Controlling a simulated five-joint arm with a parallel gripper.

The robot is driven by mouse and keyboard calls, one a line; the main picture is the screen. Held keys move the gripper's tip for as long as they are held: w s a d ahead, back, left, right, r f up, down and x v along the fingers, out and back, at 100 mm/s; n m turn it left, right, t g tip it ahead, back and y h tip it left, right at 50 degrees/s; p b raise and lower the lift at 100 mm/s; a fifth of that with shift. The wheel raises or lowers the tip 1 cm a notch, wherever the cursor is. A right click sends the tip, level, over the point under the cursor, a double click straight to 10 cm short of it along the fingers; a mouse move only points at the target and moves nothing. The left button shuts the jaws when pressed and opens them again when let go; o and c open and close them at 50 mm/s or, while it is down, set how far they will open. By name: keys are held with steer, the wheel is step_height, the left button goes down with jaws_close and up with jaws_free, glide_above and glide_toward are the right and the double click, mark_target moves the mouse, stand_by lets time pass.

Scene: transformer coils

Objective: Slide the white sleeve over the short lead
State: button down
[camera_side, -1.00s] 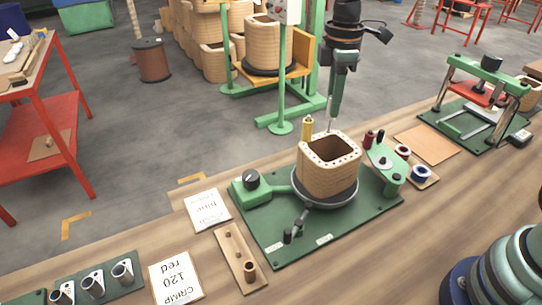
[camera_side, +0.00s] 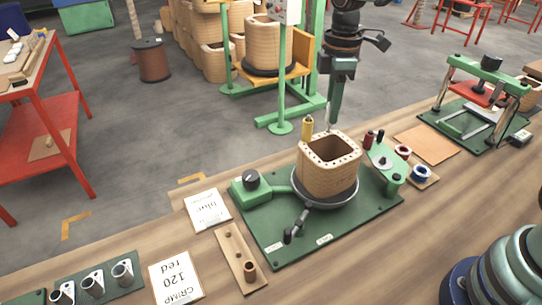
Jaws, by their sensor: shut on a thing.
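The wound tan coil (camera_side: 328,178) stands on a round holder on the green base plate, its open top showing a row of small dark holes along the rim. My gripper (camera_side: 332,122) points down just behind the coil's back rim. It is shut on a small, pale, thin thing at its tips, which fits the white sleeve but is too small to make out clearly. The short lead cannot be told apart at this size, and the coil's rim may hide part of it. I cannot tell whether sleeve and lead touch.
A yellow upright cylinder (camera_side: 308,128) stands just left of my gripper. A green arm with a knob (camera_side: 251,180) is left of the coil.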

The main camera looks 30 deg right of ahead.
steer(key=shift+f, duration=0.45)
steer(key=shift+c, duration=1.2)
jaws_free()
steer(key=shift+r, duration=0.1)
steer(key=shift+r, duration=3.9)
